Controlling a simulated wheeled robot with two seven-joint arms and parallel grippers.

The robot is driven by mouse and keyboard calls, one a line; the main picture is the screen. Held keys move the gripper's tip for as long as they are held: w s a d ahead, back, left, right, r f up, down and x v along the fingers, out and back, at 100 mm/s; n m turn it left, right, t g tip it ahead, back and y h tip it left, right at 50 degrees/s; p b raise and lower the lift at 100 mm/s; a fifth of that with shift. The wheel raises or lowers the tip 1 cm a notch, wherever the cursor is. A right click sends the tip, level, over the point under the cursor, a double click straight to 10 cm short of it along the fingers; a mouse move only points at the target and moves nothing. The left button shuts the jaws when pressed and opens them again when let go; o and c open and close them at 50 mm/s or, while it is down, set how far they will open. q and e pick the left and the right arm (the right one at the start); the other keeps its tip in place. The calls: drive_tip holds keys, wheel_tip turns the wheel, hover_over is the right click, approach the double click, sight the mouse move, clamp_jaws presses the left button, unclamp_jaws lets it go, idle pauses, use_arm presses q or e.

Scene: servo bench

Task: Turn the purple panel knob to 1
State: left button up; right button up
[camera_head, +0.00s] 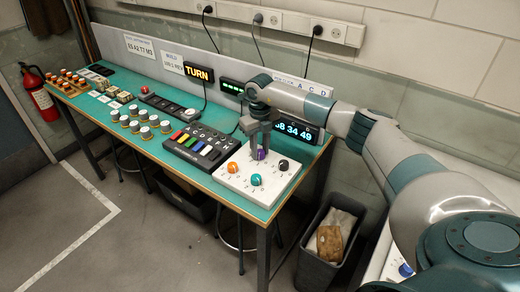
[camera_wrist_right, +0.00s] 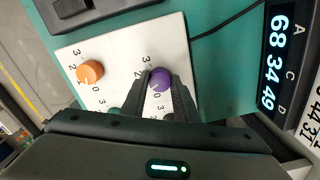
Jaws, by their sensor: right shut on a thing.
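The purple knob (camera_head: 261,155) sits at the back of the white panel (camera_head: 232,183) on the bench. My right gripper (camera_head: 258,148) reaches down over it from behind, and its fingers are shut on the knob's sides. In the right wrist view the purple knob (camera_wrist_right: 160,80) shows between the two fingertips (camera_wrist_right: 159,86). A 0 is printed just below it there and a 3 above it; the other marks around it are partly hidden by the fingers. The knob's pointer seems to face the 0, but it is small. My left gripper is not in view.
The same panel bears an orange knob (camera_head: 233,168), a teal knob (camera_head: 256,180) and a dark knob (camera_head: 283,165) close by. A display with digits (camera_head: 298,131) stands behind. A button box (camera_head: 198,147) lies to the left. A grey bin (camera_head: 325,250) stands beside the bench.

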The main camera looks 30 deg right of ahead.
drive_tip(key=o, duration=1.1)
drive_tip(key=shift+c, duration=0.2)
drive_tip(key=shift+r, duration=0.15)
wheel_tip(320, 180, up, 12)
drive_tip(key=b, duration=0.4)
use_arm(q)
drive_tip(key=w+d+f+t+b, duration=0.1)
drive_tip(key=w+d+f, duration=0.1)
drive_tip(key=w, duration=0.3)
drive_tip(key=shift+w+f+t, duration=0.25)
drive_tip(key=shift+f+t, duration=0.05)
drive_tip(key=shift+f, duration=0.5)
use_arm(e)
wheel_tip(320, 180, up, 5)
hover_over(260, 152)
drive_tip(key=shift+r, duration=0.1)
